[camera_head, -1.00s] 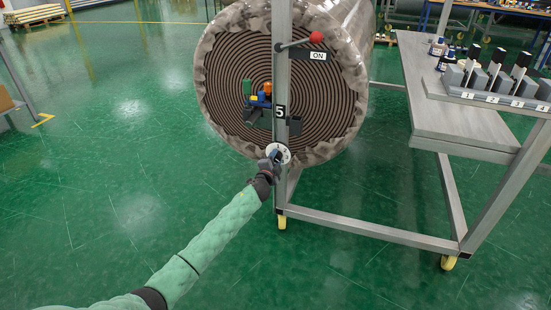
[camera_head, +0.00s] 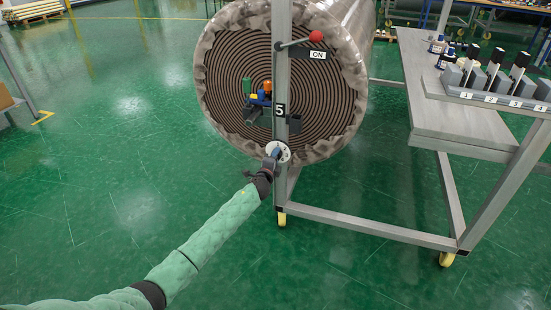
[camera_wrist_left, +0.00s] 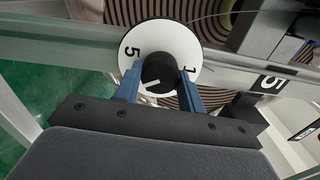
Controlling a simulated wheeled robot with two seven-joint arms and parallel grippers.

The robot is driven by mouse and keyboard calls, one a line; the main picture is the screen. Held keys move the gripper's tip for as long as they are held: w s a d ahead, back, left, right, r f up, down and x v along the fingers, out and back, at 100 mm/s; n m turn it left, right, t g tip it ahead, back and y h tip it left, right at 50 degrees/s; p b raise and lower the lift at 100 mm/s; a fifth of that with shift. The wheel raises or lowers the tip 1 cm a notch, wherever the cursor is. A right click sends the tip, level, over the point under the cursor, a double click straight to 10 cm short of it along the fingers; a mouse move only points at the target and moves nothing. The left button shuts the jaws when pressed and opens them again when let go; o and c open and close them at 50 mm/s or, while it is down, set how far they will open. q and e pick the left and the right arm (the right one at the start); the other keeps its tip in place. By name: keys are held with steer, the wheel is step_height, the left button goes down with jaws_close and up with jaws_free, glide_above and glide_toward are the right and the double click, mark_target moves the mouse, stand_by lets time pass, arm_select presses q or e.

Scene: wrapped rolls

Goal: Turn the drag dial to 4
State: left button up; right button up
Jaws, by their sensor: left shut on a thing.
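The drag dial is a white disc (camera_head: 284,150) low on the grey upright post, below the black "5" plate. In the left wrist view, the dial face (camera_wrist_left: 186,37) shows a 5 at upper left and a 1 at right; its lower part is hidden. Its black knob (camera_wrist_left: 160,70) has a white pointer line that slants down to the left, towards the left finger. My left gripper (camera_head: 274,152) is at the dial. In the left wrist view, its blue fingers (camera_wrist_left: 160,85) are shut on the knob, one on each side. My right gripper is not in view.
A big wrapped roll (camera_head: 225,75) stands behind the post (camera_head: 282,60). A red-knobbed lever (camera_head: 315,36) with an "ON" plate is higher up. A grey bench (camera_head: 465,125) with bottles and numbered grey blocks is at right.

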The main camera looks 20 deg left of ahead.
arm_select(q)
steer(key=shift+d+f, duration=0.1)
steer(key=shift+d, duration=0.05)
steer(key=o, duration=1)
steer(key=shift+s, duration=0.15)
steer(key=shift+s+p, duration=0.3)
steer(key=shift+s, duration=3.5)
steer(key=shift+a, duration=0.2)
